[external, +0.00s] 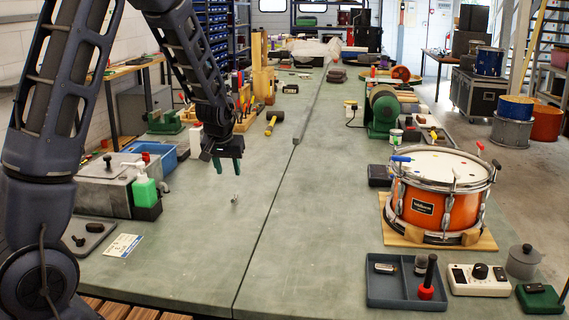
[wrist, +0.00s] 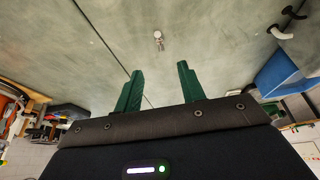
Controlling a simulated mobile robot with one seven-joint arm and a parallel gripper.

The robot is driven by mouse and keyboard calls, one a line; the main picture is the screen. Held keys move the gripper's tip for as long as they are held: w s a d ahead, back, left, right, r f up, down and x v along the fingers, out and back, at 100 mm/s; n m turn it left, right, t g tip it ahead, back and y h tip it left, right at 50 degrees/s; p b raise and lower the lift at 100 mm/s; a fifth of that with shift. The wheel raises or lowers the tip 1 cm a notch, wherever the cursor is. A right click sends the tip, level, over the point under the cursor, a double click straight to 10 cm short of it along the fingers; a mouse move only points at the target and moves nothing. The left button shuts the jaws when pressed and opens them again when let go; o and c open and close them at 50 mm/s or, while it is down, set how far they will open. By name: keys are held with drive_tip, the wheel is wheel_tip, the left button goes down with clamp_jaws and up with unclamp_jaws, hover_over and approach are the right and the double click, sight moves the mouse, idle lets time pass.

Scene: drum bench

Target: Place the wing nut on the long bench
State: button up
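The wing nut (external: 235,198) is a small silvery piece that appears to rest on the long bench (external: 205,255), left of the bench's centre seam. In the wrist view the wing nut (wrist: 158,40) shows beyond the fingertips, roughly in line with the gap between them. My gripper (external: 219,167) hangs above the bench, a little behind and left of the wing nut in the external view. Its two green fingers are spread apart in the wrist view (wrist: 160,70), with nothing between them. The nut's fine shape is too small to make out.
An orange drum (external: 440,205) stands on a wooden board at right. A divided blue-grey tray (external: 395,290) is at front right. A grey box with a green bottle (external: 145,188) and a blue bin (external: 160,153) stand at left. A mallet (external: 273,120) lies farther back. Bench around the nut is clear.

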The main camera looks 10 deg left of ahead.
drive_tip(key=s+a+r+h, duration=0.1)
drive_tip(key=s+a+r, duration=0.4)
drive_tip(key=s+r, duration=0.3)
drive_tip(key=s+a+r, duration=0.5)
drive_tip(key=s+r, duration=0.2)
drive_tip(key=r, duration=0.2)
drive_tip(key=s+a+r, duration=0.1)
drive_tip(key=s+r, duration=0.1)
drive_tip(key=s, duration=0.5)
drive_tip(key=s+a+r, duration=0.2)
drive_tip(key=s, duration=0.5)
drive_tip(key=s+a+r+y, duration=0.1)
drive_tip(key=s+a+r, duration=0.1)
drive_tip(key=s, duration=0.6)
drive_tip(key=shift+a+r, duration=0.25)
drive_tip(key=shift+r, duration=0.1)
